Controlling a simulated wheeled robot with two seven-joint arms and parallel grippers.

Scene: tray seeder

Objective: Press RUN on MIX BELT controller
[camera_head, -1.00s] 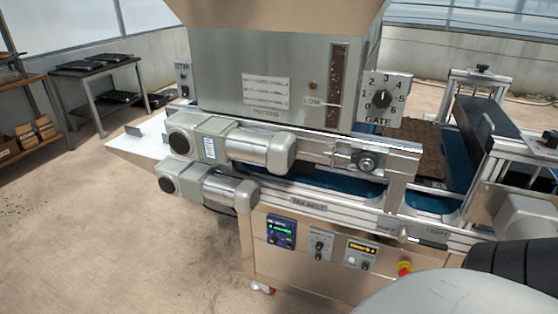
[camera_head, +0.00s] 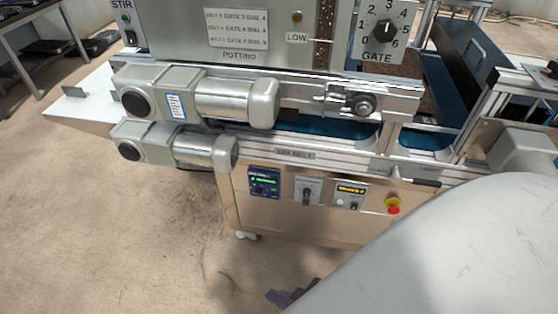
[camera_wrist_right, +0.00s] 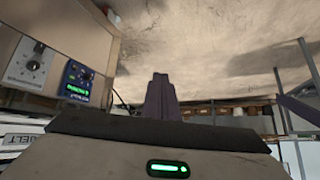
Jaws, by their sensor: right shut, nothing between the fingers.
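A blue controller (camera_head: 264,182) with a lit green display sits at the left of the steel front panel, below a rail label (camera_head: 295,154) that seems to read MIX BELT. Its buttons are too small to read. The same controller shows upside down at the left of the right wrist view (camera_wrist_right: 77,82). My right gripper's dark fingers (camera_head: 292,297) show at the bottom of the head view, in front of and below the panel, apart from it. In the right wrist view the fingers (camera_wrist_right: 160,98) are shut together and empty. My left gripper is out of view.
Beside the controller are a grey knob box (camera_head: 307,190), a unit with an amber display (camera_head: 349,196) and a red emergency stop (camera_head: 393,204). Two motors (camera_head: 195,95) jut out above the panel. The floor (camera_head: 130,240) at the left is clear.

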